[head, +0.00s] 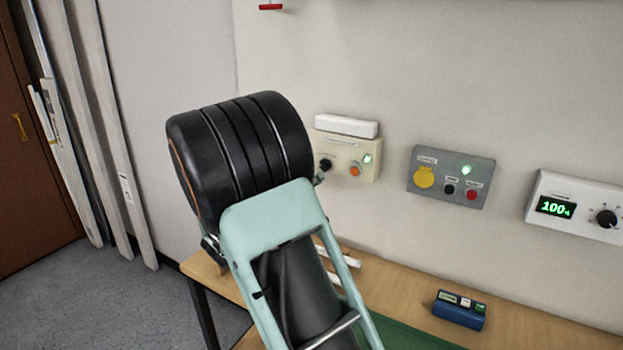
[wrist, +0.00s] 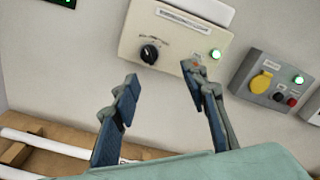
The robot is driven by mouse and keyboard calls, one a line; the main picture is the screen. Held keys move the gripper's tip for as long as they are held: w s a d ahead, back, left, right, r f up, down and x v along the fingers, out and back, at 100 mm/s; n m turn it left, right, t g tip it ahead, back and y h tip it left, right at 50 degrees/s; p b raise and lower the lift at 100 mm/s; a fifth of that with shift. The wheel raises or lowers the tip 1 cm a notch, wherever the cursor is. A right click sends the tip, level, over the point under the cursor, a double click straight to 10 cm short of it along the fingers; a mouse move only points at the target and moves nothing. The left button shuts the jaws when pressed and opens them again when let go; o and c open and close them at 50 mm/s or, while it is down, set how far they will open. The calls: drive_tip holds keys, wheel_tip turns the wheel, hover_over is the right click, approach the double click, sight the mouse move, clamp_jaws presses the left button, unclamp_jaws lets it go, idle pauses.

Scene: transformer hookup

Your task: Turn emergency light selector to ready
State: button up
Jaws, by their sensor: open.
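The cream emergency light box (head: 340,142) is on the wall with a white lamp bar (head: 346,126) on top. It also fills the upper middle of the wrist view (wrist: 178,42). Its black selector knob (wrist: 149,53) sits at the lower left of the panel, and in the head view it shows (head: 326,164) just right of my arm. The knob's label is too small to read. A green light (wrist: 215,54) on the box is lit. My gripper (wrist: 160,78) is open and empty, its fingers below the knob in the picture, the right fingertip partly covering the orange button.
A grey box (head: 450,178) with a yellow cap and a white box (head: 575,206) reading 100% are on the wall to the right. A wooden table (head: 530,328) below holds a blue device (head: 460,312) and white tubes. My arm hides much of the head view's middle.

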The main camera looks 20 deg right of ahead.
sight(323, 169)
drive_tip(key=shift+n, duration=0.6)
drive_tip(key=x, duration=0.3)
drive_tip(key=w+x, duration=0.1)
drive_tip(key=x, duration=0.2)
drive_tip(key=a+f+x, duration=0.1)
drive_tip(key=x, duration=0.3)
drive_tip(key=shift+w+d+p, duration=0.1)
drive_tip(key=shift+w+p, duration=0.15)
drive_tip(key=shift+p, duration=0.05)
drive_tip(key=shift+c, duration=0.7)
clamp_jaws()
